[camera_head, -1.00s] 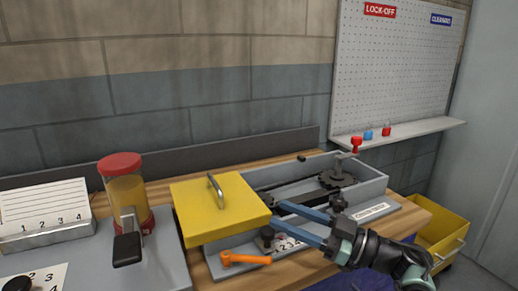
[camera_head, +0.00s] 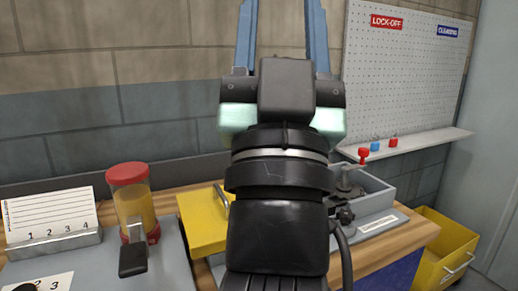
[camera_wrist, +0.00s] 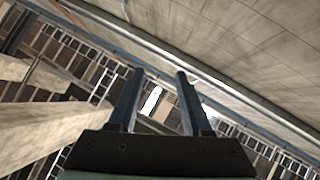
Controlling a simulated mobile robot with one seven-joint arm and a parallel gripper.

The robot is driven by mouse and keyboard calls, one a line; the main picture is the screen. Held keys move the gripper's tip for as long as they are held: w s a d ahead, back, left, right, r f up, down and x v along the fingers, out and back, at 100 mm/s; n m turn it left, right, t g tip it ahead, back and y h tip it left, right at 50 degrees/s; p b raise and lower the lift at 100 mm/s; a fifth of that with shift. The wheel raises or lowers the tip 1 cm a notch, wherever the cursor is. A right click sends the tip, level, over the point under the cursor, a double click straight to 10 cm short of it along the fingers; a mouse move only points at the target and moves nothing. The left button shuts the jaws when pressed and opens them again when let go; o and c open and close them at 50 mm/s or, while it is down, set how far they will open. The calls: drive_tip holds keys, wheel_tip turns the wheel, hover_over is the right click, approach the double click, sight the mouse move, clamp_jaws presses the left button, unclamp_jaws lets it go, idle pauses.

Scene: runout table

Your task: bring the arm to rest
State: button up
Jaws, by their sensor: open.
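My gripper (camera_head: 283,25) is raised in front of the head camera, its two blue fingers pointing up and apart, with nothing between them. The fingertips run out of the top of the head view. In the wrist view my gripper (camera_wrist: 158,85) is open and empty, with ceiling beams and upper wall behind it. My arm hides the middle of the grey machine tray (camera_head: 375,190) and part of the yellow cover (camera_head: 203,222) with its metal handle.
A red-lidded yellow jar (camera_head: 132,205) and a numbered card holder (camera_head: 52,218) stand at the left. A pegboard (camera_head: 405,75) with a shelf of small red and blue items hangs at right. A yellow bin (camera_head: 446,255) sits low at right.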

drive_tip(key=s+a+n+g+y+p, duration=0.1)
drive_tip(key=s+a+n+y, duration=0.1)
drive_tip(key=s, duration=0.4)
wheel_tip(320, 180, up, 16)
drive_tip(key=p, duration=1.6)
drive_tip(key=shift+w+r, duration=0.2)
drive_tip(key=shift+r, duration=0.05)
